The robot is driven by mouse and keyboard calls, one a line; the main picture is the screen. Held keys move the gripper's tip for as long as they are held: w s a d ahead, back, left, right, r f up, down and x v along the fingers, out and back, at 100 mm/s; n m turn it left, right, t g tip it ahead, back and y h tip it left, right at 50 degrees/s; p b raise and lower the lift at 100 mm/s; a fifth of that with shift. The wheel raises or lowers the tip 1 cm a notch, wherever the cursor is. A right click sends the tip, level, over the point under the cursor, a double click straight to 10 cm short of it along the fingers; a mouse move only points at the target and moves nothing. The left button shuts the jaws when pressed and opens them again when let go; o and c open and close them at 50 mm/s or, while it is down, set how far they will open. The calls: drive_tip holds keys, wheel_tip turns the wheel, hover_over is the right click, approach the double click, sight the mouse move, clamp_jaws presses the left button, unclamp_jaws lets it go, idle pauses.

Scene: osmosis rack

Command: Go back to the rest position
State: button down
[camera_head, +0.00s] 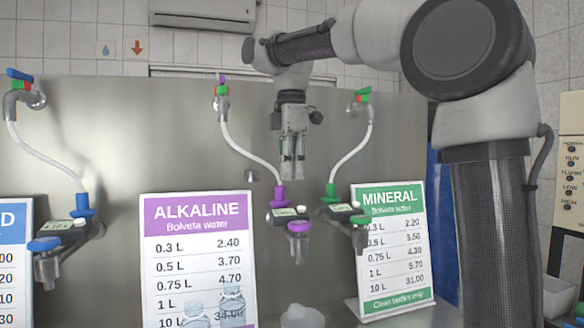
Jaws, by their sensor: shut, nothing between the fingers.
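My gripper (292,172) hangs pointing down in the middle of the head view, in front of the steel back panel (110,130). It is shut and holds nothing. It is above and close to the purple-capped tap (297,226) in the picture, and left of the green-capped tap (360,221). I cannot tell the depth gap between my gripper and the taps. My arm reaches in from the right at the top of the view.
A blue-capped tap (46,246) is at the left. An ALKALINE price sign (198,255) and a MINERAL price sign (395,250) stand below. A translucent item (302,316) shows at the bottom edge. A control panel (571,170) is at the far right.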

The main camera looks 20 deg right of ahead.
drive_tip(key=shift+r, duration=0.35)
